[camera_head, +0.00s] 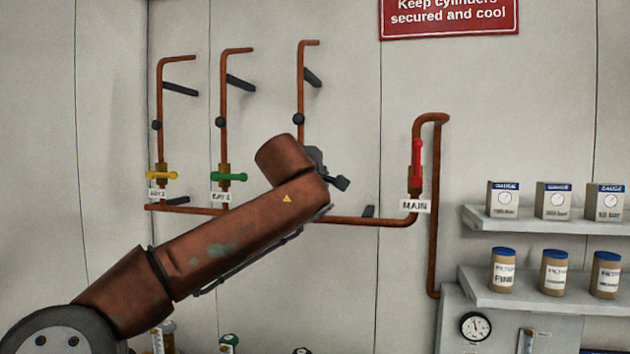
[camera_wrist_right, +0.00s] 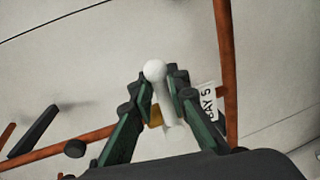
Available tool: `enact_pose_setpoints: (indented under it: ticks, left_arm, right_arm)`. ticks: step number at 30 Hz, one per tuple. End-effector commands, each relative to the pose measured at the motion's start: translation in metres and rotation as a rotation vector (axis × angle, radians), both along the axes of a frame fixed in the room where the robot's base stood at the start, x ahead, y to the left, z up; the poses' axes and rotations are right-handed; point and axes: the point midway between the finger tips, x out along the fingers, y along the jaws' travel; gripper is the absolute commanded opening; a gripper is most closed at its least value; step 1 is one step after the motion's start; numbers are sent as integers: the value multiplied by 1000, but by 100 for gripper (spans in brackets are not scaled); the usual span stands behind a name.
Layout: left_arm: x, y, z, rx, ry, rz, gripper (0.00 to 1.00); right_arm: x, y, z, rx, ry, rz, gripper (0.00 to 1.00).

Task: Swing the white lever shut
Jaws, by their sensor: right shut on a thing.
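The white lever (camera_wrist_right: 163,96) shows in the right wrist view, with a round knob at its end and a piece of brass (camera_wrist_right: 155,117) behind it. My right gripper (camera_wrist_right: 156,82) has its green fingers on both sides of the lever, closed on it below the knob. A "BAY 5" tag (camera_wrist_right: 209,103) is just right of the fingers, beside a copper pipe (camera_wrist_right: 226,60). In the head view, a brown arm link of mine covers the white lever and its valve at the third pipe (camera_head: 301,80). My left gripper is not in view.
A yellow lever (camera_head: 162,175) and a green lever (camera_head: 229,177) sit crosswise on neighbouring pipes. A red lever (camera_head: 417,160) stands upright along the MAIN pipe. Shelves (camera_head: 540,221) with gauge boxes and filter jars are at the right. Dark wall brackets (camera_head: 240,83) stick out beside the pipes.

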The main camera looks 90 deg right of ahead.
Motion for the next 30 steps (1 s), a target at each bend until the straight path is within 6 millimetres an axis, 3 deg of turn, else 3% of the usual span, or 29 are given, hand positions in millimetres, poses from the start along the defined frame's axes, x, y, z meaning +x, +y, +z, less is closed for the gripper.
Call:
enact_pose_setpoints:
  ticks: [5, 6, 12, 23, 30]
  left_arm:
    - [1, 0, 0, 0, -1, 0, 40]
    - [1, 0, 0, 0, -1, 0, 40]
    - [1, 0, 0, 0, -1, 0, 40]
    - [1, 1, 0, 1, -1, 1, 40]
    - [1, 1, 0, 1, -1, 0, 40]
  right_arm:
    - [0, 0, -3, 5, -3, 1, 0]
    - [0, 0, -3, 5, -3, 1, 16]
    - [0, 0, -2, 5, -1, 1, 29]
    - [3, 7, 1, 1, 0, 2, 29]
    - [14, 49, 10, 0, 1, 2, 29]
